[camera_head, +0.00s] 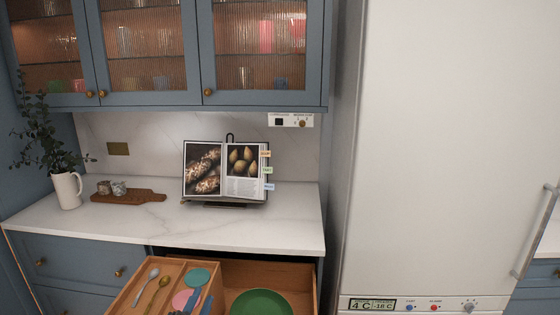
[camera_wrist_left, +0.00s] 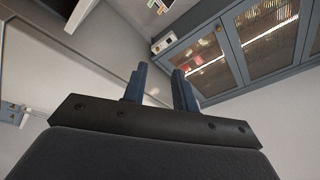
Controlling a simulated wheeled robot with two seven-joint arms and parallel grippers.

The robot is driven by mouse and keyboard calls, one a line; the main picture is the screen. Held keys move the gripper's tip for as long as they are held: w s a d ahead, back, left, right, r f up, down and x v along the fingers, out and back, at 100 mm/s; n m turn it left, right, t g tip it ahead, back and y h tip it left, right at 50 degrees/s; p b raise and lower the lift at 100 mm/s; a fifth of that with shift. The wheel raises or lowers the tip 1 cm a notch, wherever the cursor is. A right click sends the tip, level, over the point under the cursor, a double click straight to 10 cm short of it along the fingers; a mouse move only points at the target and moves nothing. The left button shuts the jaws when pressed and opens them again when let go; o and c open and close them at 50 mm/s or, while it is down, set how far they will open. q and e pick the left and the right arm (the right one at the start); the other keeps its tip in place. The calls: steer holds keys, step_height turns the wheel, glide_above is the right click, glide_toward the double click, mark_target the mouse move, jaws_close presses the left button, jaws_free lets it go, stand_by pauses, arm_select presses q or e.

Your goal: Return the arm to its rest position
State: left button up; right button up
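My left gripper (camera_head: 199,303) shows only by its blue fingertips at the bottom edge of the head view, in front of the open drawer (camera_head: 308,285). In the left wrist view its two blue fingers (camera_wrist_left: 160,84) stand apart with nothing between them, so it is open and empty. The rest of my left arm is out of the head view. My right gripper is in neither view.
The drawer holds a green plate (camera_head: 262,303), spoons and coloured discs. The worktop (camera_head: 285,225) bears a cookbook (camera_head: 225,172), a wooden board (camera_head: 128,196) and a white jug (camera_head: 67,190). A tall fridge (camera_head: 440,140) stands right. Wall cabinets (camera_head: 150,50) hang above.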

arm_select(q)
steer(key=s+a+f+n+g+y, duration=0.4)
steer(key=s+f+n+y, duration=0.2)
steer(key=f+n, duration=0.15)
steer(key=s+d+f+n+g+h, duration=0.1)
steer(key=s+f+n+g, duration=0.1)
steer(key=s+f+g, duration=0.75)
steer(key=s+d+f+n+g+h, duration=0.1)
steer(key=s+d+f+n+g, duration=0.3)
steer(key=s, duration=1)
steer(key=s+f+m, duration=0.1)
steer(key=s+f, duration=0.1)
steer(key=f, duration=1.9)
steer(key=s+f+m+g, duration=0.1)
steer(key=s+f, duration=0.2)
steer(key=f, duration=1.8)
steer(key=shift+s+d+f, duration=0.2)
steer(key=shift+s+d, duration=0.05)
steer(key=shift+s, duration=0.05)
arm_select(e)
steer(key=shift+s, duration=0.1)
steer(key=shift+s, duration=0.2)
